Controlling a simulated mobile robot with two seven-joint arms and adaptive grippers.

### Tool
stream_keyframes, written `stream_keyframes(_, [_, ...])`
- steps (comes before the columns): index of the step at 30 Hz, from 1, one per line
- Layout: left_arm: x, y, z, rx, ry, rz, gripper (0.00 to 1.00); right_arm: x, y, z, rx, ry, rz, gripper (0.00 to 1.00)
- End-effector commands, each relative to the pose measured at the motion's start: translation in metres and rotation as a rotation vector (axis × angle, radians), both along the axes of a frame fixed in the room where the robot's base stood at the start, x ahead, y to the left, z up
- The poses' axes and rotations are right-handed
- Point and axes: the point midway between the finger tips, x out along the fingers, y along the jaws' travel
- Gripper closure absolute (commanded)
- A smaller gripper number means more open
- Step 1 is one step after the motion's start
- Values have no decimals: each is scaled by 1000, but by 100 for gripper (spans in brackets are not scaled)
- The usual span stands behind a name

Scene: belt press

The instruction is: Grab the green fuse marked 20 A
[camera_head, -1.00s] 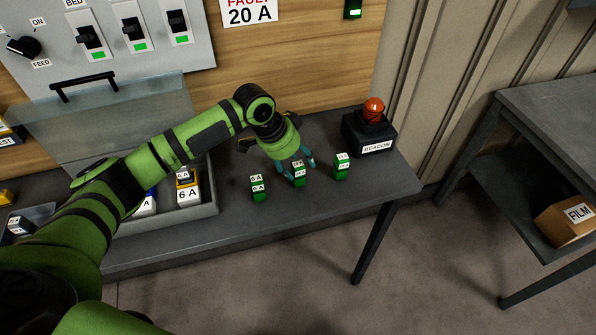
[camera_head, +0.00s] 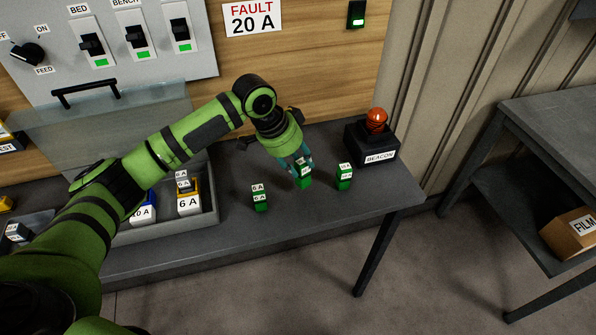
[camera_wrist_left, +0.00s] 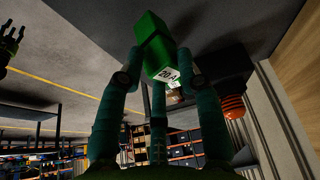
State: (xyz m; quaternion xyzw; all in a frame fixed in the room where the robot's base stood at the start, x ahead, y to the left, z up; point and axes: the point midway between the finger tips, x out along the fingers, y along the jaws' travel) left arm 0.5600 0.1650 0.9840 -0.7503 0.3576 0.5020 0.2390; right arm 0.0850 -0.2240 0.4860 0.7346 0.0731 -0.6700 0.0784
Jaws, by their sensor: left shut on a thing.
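The green fuse marked 20 A (camera_wrist_left: 158,50) is between the teal fingers of my left gripper (camera_wrist_left: 150,78) in the left wrist view. Its white label faces the camera. In the head view my left gripper (camera_head: 299,160) is shut on this green fuse (camera_head: 304,181), between two other green fuses. The fuse is close above the table; any gap under it is hard to judge. The left green fuse (camera_head: 260,203) is labelled 6 A. The right green fuse (camera_head: 344,182) has a label too small to read. A black claw-like hand (camera_wrist_left: 11,45) shows at the wrist view's left edge.
An orange beacon (camera_head: 376,119) on a black base stands behind right on the grey table (camera_head: 330,209). A grey tray (camera_head: 206,216) with labelled fuses is at left, under my arm. A FAULT 20 A sign (camera_head: 251,18) is on the wall. The table's front right is clear.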

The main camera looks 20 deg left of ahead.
Motion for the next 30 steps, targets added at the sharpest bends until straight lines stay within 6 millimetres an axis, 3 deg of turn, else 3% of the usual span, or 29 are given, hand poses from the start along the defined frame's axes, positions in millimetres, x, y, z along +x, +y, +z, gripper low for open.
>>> stream_keyframes(9, [-39, -55, 43, -3, -7, -9, 100, 1, 0, -19, 1, -3, 0, 60])
stream_keyframes(15, [-60, -81, 65, -2, -5, -6, 100, 1, 0, -25, 1, -3, 0, 60])
stream_keyframes(21, [-69, -92, 74, -1, -2, -2, 100, 1, 0, -27, 0, -2, 0, 60])
stream_keyframes(30, [-70, -94, 75, -1, -1, -1, 100, 1, 1, -27, 1, -1, 1, 60])
